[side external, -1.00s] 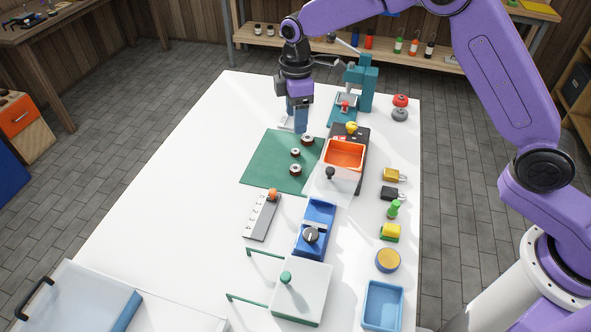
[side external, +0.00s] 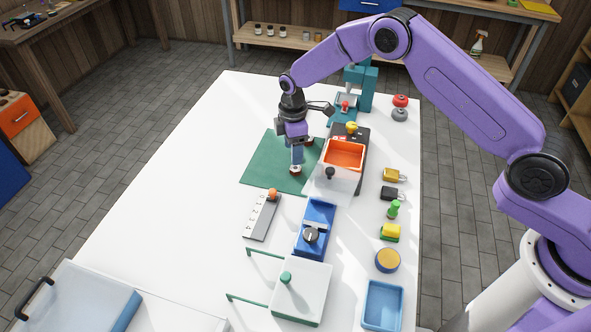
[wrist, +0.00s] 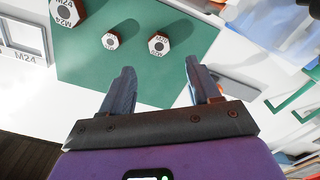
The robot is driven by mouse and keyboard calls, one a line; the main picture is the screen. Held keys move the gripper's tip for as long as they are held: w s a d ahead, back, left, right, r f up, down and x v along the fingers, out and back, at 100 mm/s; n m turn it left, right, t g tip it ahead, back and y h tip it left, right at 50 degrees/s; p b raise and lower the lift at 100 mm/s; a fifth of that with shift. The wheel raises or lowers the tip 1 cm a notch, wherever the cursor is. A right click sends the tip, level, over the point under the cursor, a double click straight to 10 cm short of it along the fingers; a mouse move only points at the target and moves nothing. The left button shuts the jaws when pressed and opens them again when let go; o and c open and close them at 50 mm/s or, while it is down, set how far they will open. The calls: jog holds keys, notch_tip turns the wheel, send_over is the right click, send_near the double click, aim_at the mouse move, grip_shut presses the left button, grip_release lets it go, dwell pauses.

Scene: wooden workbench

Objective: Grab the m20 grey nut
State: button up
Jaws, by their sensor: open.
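The M20 nut (wrist: 158,44) is a hexagonal nut with a pale grey top and brown sides, lying on a green mat (wrist: 185,85). Its label is small but seems to read M20. In the side view it (side external: 295,171) is at the lower end of my gripper (side external: 297,166), partly covered. In the wrist view my gripper (wrist: 159,77) is open and empty; the nut lies just ahead of the fingertips, roughly centred between them. A larger M24 nut (wrist: 65,12) and a smaller nut (wrist: 110,41) lie to its left there.
An orange bin (side external: 344,155) stands right of the mat, with a clear sheet in front. A grey strip with an orange knob (side external: 262,215) and a blue device (side external: 315,228) are nearer. A teal press (side external: 362,85) stands behind.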

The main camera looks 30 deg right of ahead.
aim_at(294, 168)
jog(key=shift+d+f, duration=0.1)
jog(key=shift+f, duration=3.2)
jog(key=c, duration=1.1)
